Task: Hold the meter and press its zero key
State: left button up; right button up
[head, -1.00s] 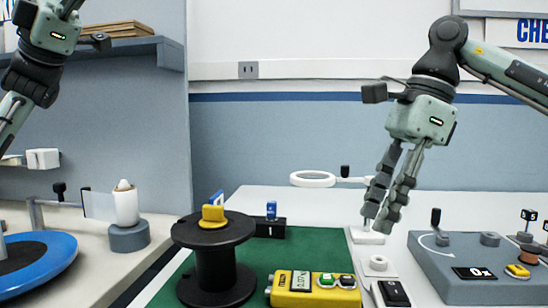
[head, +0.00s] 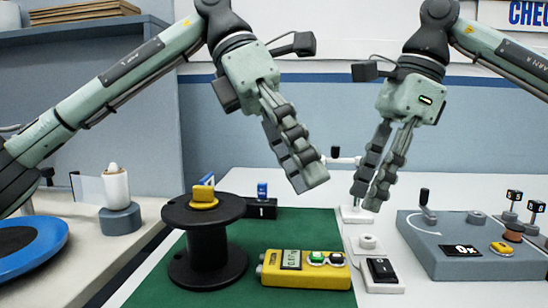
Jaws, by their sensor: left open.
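The yellow meter (head: 270,272) lies on the green mat (head: 150,290) with its display (head: 291,259) facing up. A green key (head: 316,258) and a black key (head: 337,259) sit on its right part; their markings are too small to read. My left gripper (head: 306,186) is open and empty, in the air above and behind the meter, fingers pointing down and right. My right gripper (head: 367,200) hangs in the air above and right of the meter, fingers down, with a gap between them and nothing held. Neither gripper touches the meter.
A black spool (head: 205,250) with a yellow piece (head: 204,196) on top stands left of the meter. A grey fixture (head: 420,240) stands further right. The mat's front is clear.

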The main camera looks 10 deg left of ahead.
aim_at(274, 259)
pick_arm(q)
jog(key=w+a+f+m+t+y, duration=0.1)
jog(key=w+f+y, duration=0.1)
jog(key=w+a+f+t+y, duration=0.1)
jog(key=w+f+y, duration=0.1)
jog(key=w+a+f+m+t+y, duration=0.1)
jog(key=w+a+f+y, duration=0.1)
jog(key=f, duration=0.1)
jog(key=shift+w+m+t, duration=0.15)
jog(key=shift+m+t, duration=0.15)
jog(key=shift+t, duration=0.1)
notch_tip(274, 259, down, 8)
jog(key=shift+r, duration=0.25)
jog(key=c, duration=1.4)
jog(key=shift+c, duration=0.7)
pick_arm(e)
jog(key=shift+c, duration=0.4)
grip_shut()
